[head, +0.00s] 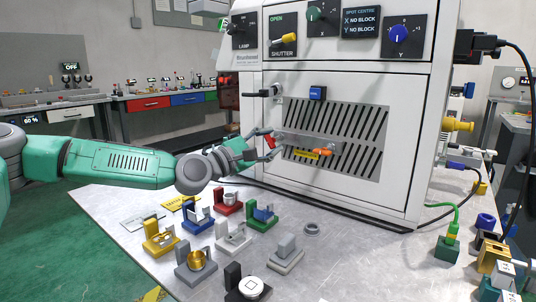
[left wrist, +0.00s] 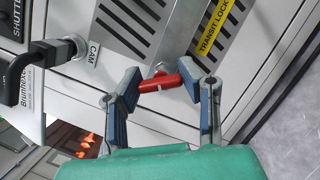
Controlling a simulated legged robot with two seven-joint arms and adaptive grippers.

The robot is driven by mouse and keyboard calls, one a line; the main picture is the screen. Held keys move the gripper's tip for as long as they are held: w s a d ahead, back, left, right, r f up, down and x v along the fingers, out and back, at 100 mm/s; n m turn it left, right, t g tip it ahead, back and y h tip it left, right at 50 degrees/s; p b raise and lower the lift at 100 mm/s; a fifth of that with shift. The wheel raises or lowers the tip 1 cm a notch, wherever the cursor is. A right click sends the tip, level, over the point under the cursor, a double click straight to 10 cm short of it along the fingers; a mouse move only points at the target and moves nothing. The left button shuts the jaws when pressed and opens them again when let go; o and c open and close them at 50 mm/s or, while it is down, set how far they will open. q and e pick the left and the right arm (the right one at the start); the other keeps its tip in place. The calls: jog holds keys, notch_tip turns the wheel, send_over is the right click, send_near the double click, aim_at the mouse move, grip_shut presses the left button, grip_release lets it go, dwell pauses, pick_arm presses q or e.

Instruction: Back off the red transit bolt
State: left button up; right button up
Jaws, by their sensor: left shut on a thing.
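The red transit bolt (left wrist: 167,82) has a red cross handle and sits at the end of a metal bar on the machine's front; its red also shows in the head view (head: 269,140). My left gripper (head: 270,149) is at the left end of that bar. In the left wrist view, its two blue-padded fingers (left wrist: 160,88) stand on either side of the red handle, shut on it. The yellow TRANSIT LOCK label (left wrist: 216,28) is beside the bar. The bolt's shank is hidden. My right gripper is not in view.
An orange handle (head: 322,152) sits farther right on the bar. Several coloured fixtures, such as the red one (head: 228,203), crowd the bench (head: 330,265) below. The bench is clearer in front of the machine.

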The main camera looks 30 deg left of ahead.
pick_arm(q)
jog(key=shift+f, duration=0.2)
jog(key=n+b, duration=0.2)
jog(key=b, duration=0.1)
jog(key=n+t+y+b, duration=0.1)
jog(key=n+b, duration=0.1)
jog(key=b, duration=0.1)
jog(key=shift+a+f+n+y, duration=0.1)
jog(key=shift+f+n+y, duration=0.1)
jog(key=shift+n+y, duration=0.15)
jog(key=shift+r+n+b, duration=0.15)
jog(key=shift+n+b, duration=0.25)
jog(key=shift+n, duration=0.25)
jog(key=shift+r, duration=0.1)
jog(key=o, duration=1.1)
jog(key=shift+w, duration=0.1)
